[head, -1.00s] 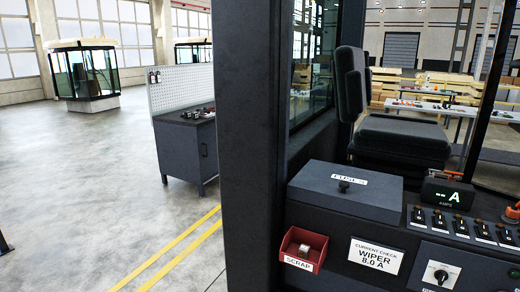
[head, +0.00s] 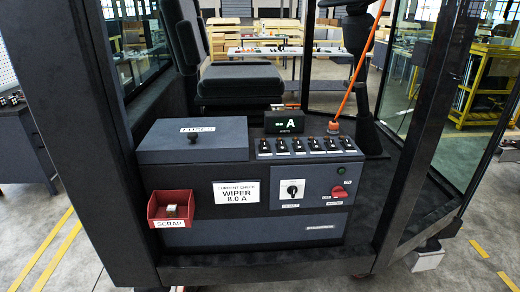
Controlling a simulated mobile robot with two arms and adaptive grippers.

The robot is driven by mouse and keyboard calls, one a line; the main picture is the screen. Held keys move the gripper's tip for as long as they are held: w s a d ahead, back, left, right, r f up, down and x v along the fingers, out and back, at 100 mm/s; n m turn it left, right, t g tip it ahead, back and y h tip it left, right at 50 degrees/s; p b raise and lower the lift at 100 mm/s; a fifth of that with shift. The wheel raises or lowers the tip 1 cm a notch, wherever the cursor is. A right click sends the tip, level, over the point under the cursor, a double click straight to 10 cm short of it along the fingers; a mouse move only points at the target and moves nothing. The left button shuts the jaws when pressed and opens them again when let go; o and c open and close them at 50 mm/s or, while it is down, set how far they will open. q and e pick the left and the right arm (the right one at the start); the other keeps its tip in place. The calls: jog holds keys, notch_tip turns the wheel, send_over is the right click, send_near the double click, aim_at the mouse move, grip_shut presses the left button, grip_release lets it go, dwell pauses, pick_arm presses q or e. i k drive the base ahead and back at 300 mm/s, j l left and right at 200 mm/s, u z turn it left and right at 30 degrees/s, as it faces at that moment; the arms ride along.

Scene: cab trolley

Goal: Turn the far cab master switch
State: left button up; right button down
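A red rotary switch (head: 338,192) sits at the right end of the front control panel (head: 265,232) in the cab before me. Small labels stand around it, too small to read surely. Left of it on the same panel is a black and white selector knob (head: 292,189). A small green lamp or button (head: 340,173) is above the red switch. Whether this cab is the far one, the view does not show. Neither of my grippers is in view.
A fuse box with a lid (head: 193,140), a red scrap bin (head: 171,208), a row of black toggles (head: 306,146) and an amp display (head: 284,122) are on the console. Dark cab posts (head: 432,120) flank the opening. A yellow trolley (head: 487,85) stands at the right.

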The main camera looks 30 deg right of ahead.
aim_at(337, 193)
jog(key=z, duration=1.4)
